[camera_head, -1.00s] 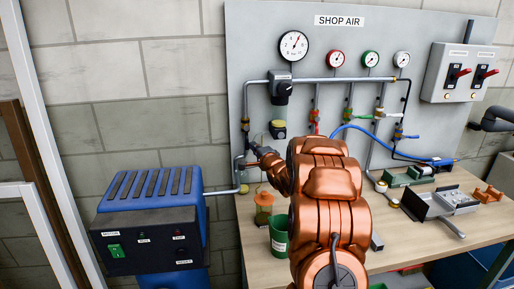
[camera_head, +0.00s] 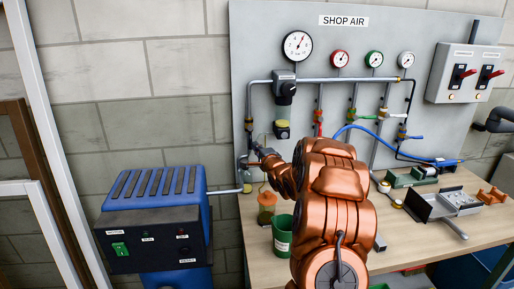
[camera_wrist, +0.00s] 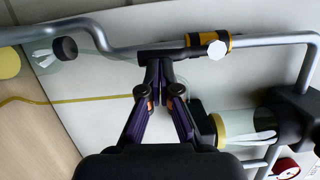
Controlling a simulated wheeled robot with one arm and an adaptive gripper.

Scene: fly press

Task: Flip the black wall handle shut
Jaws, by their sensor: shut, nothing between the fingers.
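The black wall handle (camera_wrist: 168,52) shows in the wrist view just beyond my fingertips. It is a dark bar beside a yellow-and-black banded valve body (camera_wrist: 208,41) with a pale hex nut, on the grey pipe. The bar appears to lie along the pipe. My gripper (camera_wrist: 158,64) is shut and empty, its tips at or very near the bar; I cannot tell whether they touch. In the head view, my gripper (camera_head: 257,149) is small at the lower left of the wall panel, under the yellow valve fitting (camera_head: 248,124). The handle is not clear there.
A black regulator (camera_head: 285,90) and a clear bowl with a yellow band (camera_wrist: 240,125) are close to my gripper. A blue compressor (camera_head: 155,220) stands at left. The workbench (camera_head: 400,255) holds a green cup (camera_head: 282,234), an amber jar (camera_head: 266,208) and metal parts.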

